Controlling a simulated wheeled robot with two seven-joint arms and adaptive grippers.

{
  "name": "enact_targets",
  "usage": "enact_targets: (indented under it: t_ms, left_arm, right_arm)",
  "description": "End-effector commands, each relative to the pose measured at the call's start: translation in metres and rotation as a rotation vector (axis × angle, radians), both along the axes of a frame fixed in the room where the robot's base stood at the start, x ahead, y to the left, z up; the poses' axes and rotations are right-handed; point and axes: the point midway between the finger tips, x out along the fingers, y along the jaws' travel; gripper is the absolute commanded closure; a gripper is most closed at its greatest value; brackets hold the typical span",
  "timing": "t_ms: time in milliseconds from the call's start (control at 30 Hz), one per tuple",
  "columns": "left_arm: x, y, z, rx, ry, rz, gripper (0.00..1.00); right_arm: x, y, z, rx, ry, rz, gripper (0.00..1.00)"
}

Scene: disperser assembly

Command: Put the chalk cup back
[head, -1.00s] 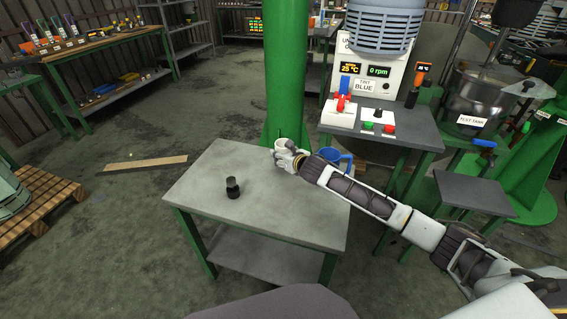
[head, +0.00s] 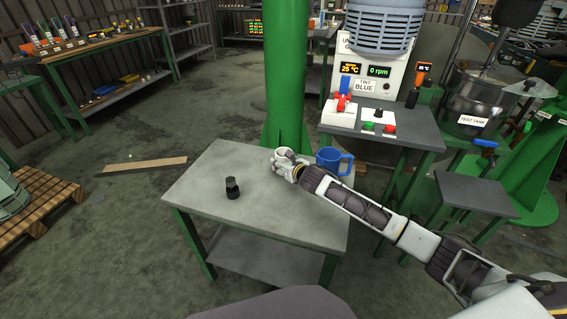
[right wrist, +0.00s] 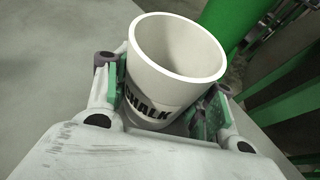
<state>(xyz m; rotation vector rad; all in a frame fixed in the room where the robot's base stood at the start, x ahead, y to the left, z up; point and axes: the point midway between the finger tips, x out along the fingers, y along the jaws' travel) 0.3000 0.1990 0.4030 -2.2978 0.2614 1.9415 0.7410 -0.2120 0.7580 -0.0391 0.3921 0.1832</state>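The white chalk cup (head: 283,153), labelled CHALK, is at the far edge of the grey table. It also shows large in the right wrist view (right wrist: 175,75), open end up and empty as far as I can see inside. My right gripper (head: 289,162) is around the cup, a green-padded finger on each side, and appears shut on it. I cannot tell whether the cup's base touches the table. My left gripper is not in view.
A small black bottle-like object (head: 232,188) stands on the left part of the table (head: 225,230). A green column (head: 287,80) rises behind the table. The table's front middle is clear.

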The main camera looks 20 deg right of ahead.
Motion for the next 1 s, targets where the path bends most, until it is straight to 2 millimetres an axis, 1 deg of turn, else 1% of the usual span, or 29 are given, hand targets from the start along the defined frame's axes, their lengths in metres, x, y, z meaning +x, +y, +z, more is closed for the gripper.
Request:
enact_targets:
  t_ms: [33, 133, 600, 800, 867, 1000]
  left_arm:
    - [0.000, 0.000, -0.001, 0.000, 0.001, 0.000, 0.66]
    - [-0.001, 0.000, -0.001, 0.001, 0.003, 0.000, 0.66]
    - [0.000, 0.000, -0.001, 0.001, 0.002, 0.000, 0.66]
    - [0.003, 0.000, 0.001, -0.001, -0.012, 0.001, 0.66]
    - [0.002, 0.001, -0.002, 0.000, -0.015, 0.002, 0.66]
    - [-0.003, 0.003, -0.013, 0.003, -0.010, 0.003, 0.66]
  right_arm:
    - [0.000, 0.000, 0.000, 0.000, 0.000, 0.000, 0.37]
    - [0.000, 0.000, 0.000, 0.000, 0.000, 0.000, 0.24]
    - [0.000, 0.000, 0.003, 0.001, 0.000, 0.001, 0.24]
    - [-0.009, -0.003, 0.007, -0.001, 0.000, 0.000, 0.24]
    - [-0.013, -0.003, 0.008, -0.001, 0.001, -0.001, 0.24]
    - [-0.025, -0.005, 0.013, -0.001, 0.001, 0.000, 0.24]
